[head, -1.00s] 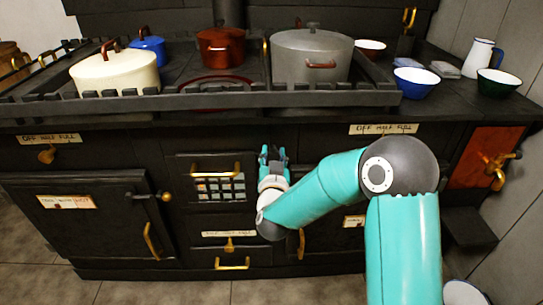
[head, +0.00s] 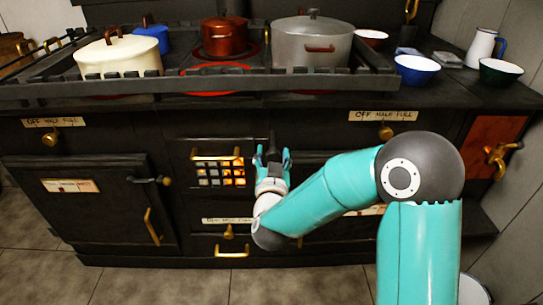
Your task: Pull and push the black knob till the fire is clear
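The fire grate (head: 220,174) in the front of the black stove shows bright orange and yellow behind its bars, strongest on the right side. My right gripper (head: 272,156) is just right of the grate, at the stove front. Its two teal fingers stand apart. A small dark part, probably the black knob (head: 271,138), shows at and just above the fingertips. The gripper hides most of it, and I cannot tell whether the fingers touch it. My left gripper is not in view.
On the stove top are a cream pot (head: 119,55), a red pot (head: 224,36), a grey pot (head: 312,42) and a blue pot (head: 152,36) behind a black rail. Brass handles stick out from the stove front. Bowls and a white jug (head: 480,48) stand at right.

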